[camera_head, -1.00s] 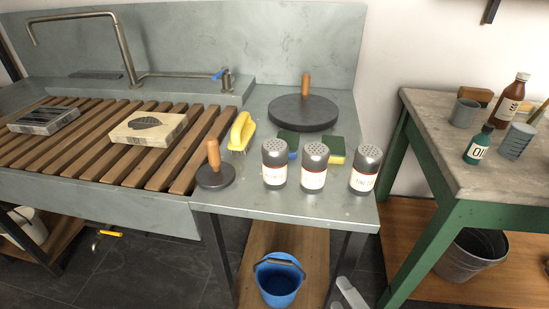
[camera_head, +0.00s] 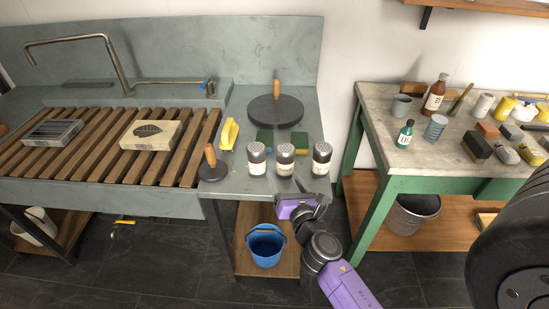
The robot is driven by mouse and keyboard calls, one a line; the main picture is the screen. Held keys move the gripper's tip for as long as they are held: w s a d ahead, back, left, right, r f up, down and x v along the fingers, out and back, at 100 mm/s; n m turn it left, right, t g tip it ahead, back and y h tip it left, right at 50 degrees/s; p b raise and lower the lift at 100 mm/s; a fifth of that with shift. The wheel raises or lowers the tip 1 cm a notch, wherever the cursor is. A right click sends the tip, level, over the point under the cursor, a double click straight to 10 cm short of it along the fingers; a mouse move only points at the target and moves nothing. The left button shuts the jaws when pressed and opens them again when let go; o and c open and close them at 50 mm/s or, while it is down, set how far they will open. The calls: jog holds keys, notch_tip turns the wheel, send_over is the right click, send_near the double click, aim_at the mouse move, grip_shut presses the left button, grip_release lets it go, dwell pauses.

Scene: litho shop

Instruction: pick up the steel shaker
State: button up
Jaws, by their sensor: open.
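Three steel shakers with perforated domed tops and white labels stand upright in a row near the front edge of the grey stone counter: a left one (camera_head: 257,159), a middle one (camera_head: 285,159) and a right one (camera_head: 321,158). The pictures do not single one out. My purple and dark gripper (camera_head: 312,194) is open and empty at the counter's front edge. In the picture it is just below the middle and right shakers. Whether it touches the counter is unclear.
Left of the shakers are a wood-handled dark disc (camera_head: 212,165) and a yellow brush (camera_head: 229,133). Sponges (camera_head: 299,139) and a larger handled disc (camera_head: 275,110) lie behind. A blue bucket (camera_head: 265,245) stands below. A green-legged table (camera_head: 379,96) holding bottles stands right.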

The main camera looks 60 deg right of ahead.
jog(key=n+h, duration=0.2)
send_near(284, 144)
jog(key=w+d, duration=0.2)
jog(key=shift+d+r+g+p, duration=0.2)
jog(key=shift+d+g+p, duration=0.1)
jog(key=shift+g+p, duration=0.1)
jog(key=x, duration=0.7)
jog(key=shift+w+d+f+p, duration=0.15)
jog(key=shift+w+f+p, duration=0.1)
jog(key=shift+f+p, duration=0.1)
jog(key=c, duration=1.3)
